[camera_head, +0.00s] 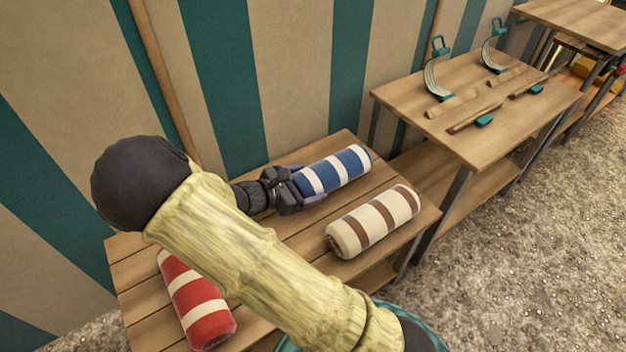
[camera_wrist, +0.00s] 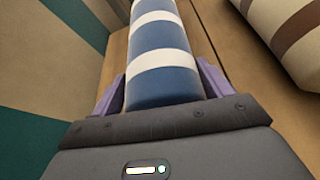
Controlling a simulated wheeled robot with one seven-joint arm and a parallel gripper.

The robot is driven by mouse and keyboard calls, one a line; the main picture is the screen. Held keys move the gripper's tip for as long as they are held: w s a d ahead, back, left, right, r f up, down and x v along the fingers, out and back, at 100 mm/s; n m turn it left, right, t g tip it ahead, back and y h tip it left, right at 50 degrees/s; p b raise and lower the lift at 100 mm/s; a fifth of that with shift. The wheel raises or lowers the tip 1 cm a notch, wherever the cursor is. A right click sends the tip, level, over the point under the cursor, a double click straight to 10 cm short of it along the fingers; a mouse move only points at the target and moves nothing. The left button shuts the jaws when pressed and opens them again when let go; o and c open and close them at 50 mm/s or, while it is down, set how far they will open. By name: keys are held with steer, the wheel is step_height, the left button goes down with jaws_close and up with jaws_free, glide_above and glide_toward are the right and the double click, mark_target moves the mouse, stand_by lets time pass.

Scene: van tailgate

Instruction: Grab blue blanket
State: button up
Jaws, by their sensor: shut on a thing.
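The blue blanket (camera_head: 333,171) is a roll with white stripes, lying at the back of the slatted wooden table (camera_head: 290,233). My gripper (camera_head: 300,189) is at its near left end, with purple fingers on both sides of the roll. In the wrist view the blue blanket (camera_wrist: 160,60) runs straight away between the fingers (camera_wrist: 162,92), which are shut on it. Whether the roll is lifted off the boards at all, I cannot tell. My arm crosses the front of the table and hides part of it.
A cream and brown striped roll (camera_head: 373,221) lies right of the blue one, close by. A red and white roll (camera_head: 196,301) lies at the front left. A striped fabric wall (camera_head: 289,70) stands close behind. Another table (camera_head: 485,95) with teal-handled items is at the right.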

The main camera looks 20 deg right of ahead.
step_height(320, 180, up, 10)
steer(key=p, duration=0.5)
steer(key=shift+f, duration=0.1)
